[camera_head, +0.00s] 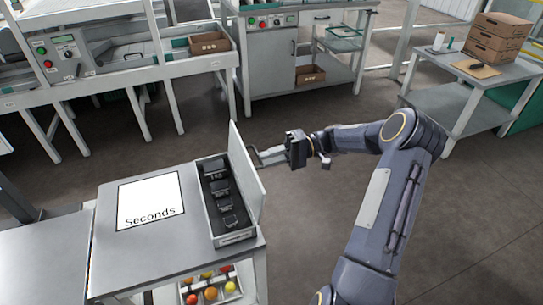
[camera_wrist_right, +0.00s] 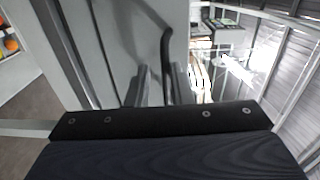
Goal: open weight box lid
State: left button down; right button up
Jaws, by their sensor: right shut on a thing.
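The weight box (camera_head: 233,239) sits on the right side of a grey table, holding several dark weights (camera_head: 221,187) in a row. Its pale lid (camera_head: 246,172) stands about upright along the box's right edge, so the inside shows. My right gripper (camera_head: 263,156) is at the outer face of the lid, shut on the lid handle. In the right wrist view the dark curved handle (camera_wrist_right: 167,45) runs down to the two fingers (camera_wrist_right: 158,88) in front of the grey lid face. The exact grip on the handle is partly hidden. My left gripper is not in view.
A white "Seconds" sheet (camera_head: 150,200) lies on the table (camera_head: 110,262) left of the box. Red and yellow tomatoes (camera_head: 211,292) show below the tabletop. Grey machines stand behind, and a side table (camera_head: 465,98) with cartons (camera_head: 497,38) stands at the back right. The floor between is clear.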

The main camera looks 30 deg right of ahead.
jog(key=o, duration=0.4)
jog(key=shift+w+a+f, duration=0.15)
jog(key=shift+a+f, duration=0.2)
jog(key=shift+f, duration=0.2)
jog(key=shift+r, duration=0.2)
jog(key=shift+d, duration=0.1)
jog(key=v, duration=0.7)
jog(key=shift+d, duration=0.35)
